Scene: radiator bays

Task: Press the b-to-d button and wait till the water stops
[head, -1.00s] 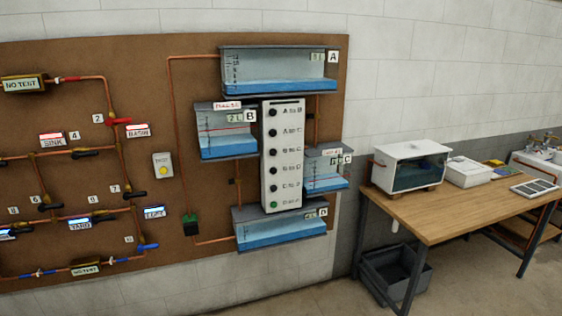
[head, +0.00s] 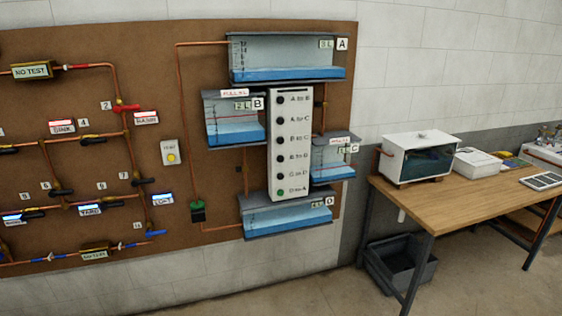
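A white button panel (head: 291,150) on the brown board carries a column of labelled buttons. The B to D button (head: 280,158) is dark and fourth from the top. The D to A button (head: 281,192) at the bottom is green; the others are dark. Tank A (head: 285,58) sits on top with shallow blue water. Tank B (head: 234,125) is left of the panel, tank C (head: 333,160) right of it, and tank D (head: 287,217) below; all hold blue water. I cannot tell from the picture whether water is flowing. Neither gripper is in view.
A yellow button on a white plate (head: 170,153) is left of the tanks. Copper pipes and valves (head: 127,108) fill the left of the board. A wooden table (head: 455,195) with a white glass-fronted box (head: 420,157) stands right, above a dark crate (head: 395,262).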

